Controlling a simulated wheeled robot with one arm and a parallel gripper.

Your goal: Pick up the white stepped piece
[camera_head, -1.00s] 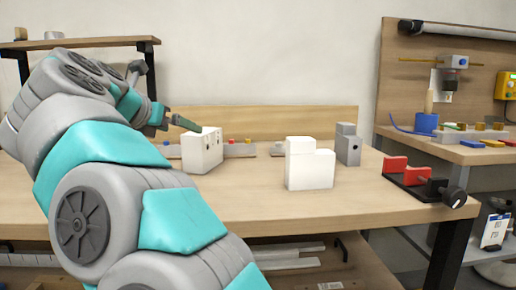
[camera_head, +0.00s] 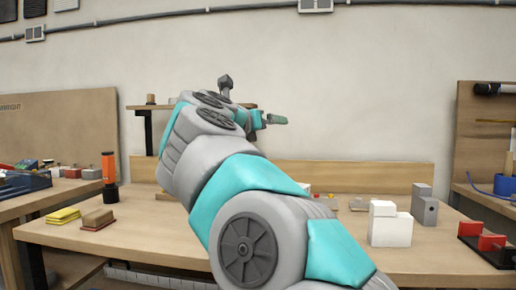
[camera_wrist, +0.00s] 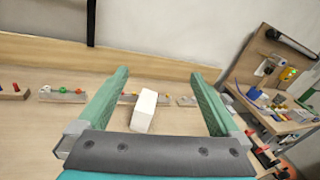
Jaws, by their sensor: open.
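The white stepped piece (camera_head: 390,224) stands upright on the table at the right in the head view, its tall part on the left and a lower step on the right. My gripper (camera_head: 276,120) is raised well above the table, to the left of the piece and apart from it. In the wrist view my gripper (camera_wrist: 160,73) is open, its two green fingers spread with nothing held. A white block (camera_wrist: 145,111) shows below, between the fingers; I cannot tell whether it is the stepped piece.
A grey block (camera_head: 424,204) stands just behind the stepped piece. A red-and-black fixture (camera_head: 484,240) sits at the table's right end. An orange-and-black tool (camera_head: 109,180), a brown block (camera_head: 98,219) and yellow pads (camera_head: 62,215) are on the left. A low wooden backboard (camera_head: 380,176) runs behind.

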